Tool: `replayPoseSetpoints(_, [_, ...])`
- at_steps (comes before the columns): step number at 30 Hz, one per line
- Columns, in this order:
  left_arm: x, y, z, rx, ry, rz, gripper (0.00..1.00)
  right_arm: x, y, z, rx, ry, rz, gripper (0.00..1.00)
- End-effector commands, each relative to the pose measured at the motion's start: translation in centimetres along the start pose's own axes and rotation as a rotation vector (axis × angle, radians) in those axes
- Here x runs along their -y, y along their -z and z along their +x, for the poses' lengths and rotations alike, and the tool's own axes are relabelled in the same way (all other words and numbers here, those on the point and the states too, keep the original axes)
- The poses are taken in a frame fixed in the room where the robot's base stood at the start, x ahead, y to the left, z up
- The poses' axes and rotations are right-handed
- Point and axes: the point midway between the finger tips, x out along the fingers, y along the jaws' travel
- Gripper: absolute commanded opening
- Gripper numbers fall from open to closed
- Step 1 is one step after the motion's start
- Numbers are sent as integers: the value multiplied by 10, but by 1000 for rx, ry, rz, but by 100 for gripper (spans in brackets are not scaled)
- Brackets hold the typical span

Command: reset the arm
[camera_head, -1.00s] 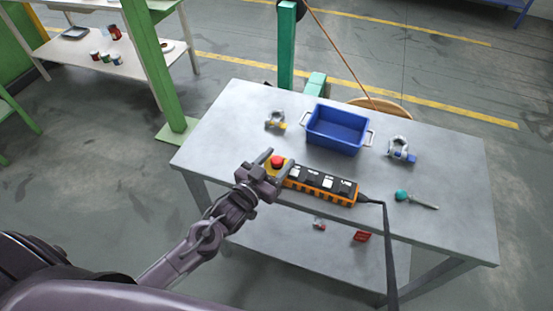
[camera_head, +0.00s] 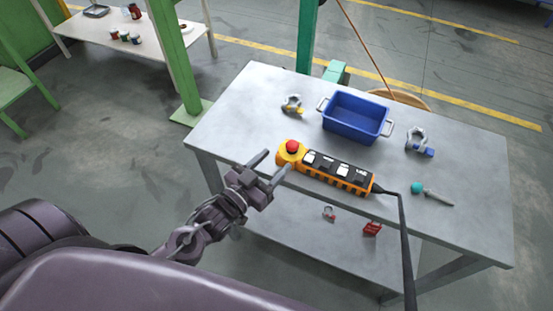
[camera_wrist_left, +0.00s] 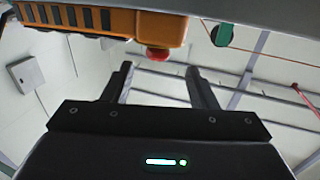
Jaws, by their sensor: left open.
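My left gripper (camera_head: 269,167) is open and empty. It is at the front edge of the grey table, just left of and nearer than the orange and black control box (camera_head: 338,170). The box has a red button (camera_head: 292,146) on its left end. In the left wrist view the fingers (camera_wrist_left: 160,85) stand apart with nothing between them. The box (camera_wrist_left: 100,20) and its red button (camera_wrist_left: 157,53) show beyond the fingertips there, apart from them. My right gripper is not in view.
The table (camera_head: 270,95) also holds a blue bin (camera_head: 355,118), two shackles (camera_head: 293,104) (camera_head: 418,141) and a teal-ended tool (camera_head: 432,194). A black cable (camera_head: 403,230) hangs off the front edge. A lower shelf (camera_head: 300,225) bears small red items. A green post (camera_head: 178,60) stands behind left.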

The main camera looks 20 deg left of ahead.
Motion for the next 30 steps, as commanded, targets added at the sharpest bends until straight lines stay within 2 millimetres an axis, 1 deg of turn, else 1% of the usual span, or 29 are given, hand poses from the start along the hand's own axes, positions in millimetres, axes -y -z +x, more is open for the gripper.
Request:
replayPoseSetpoints(14, [0,0,0,3,2,-1,52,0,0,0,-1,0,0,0])
replayPoseSetpoints(17, [0,-1,2,35,15,-3,52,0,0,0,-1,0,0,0])
replayPoseSetpoints(20, [1,-5,4,116,45,-6,52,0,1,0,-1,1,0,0])
replayPoseSetpoints(24, [1,-13,2,304,100,-15,52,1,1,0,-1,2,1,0])
replayPoseSetpoints(26, [1,-17,-2,396,120,-17,52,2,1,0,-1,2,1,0])
replayPoseSetpoints(30, [-2,-22,-21,620,152,-27,52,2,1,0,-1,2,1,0])
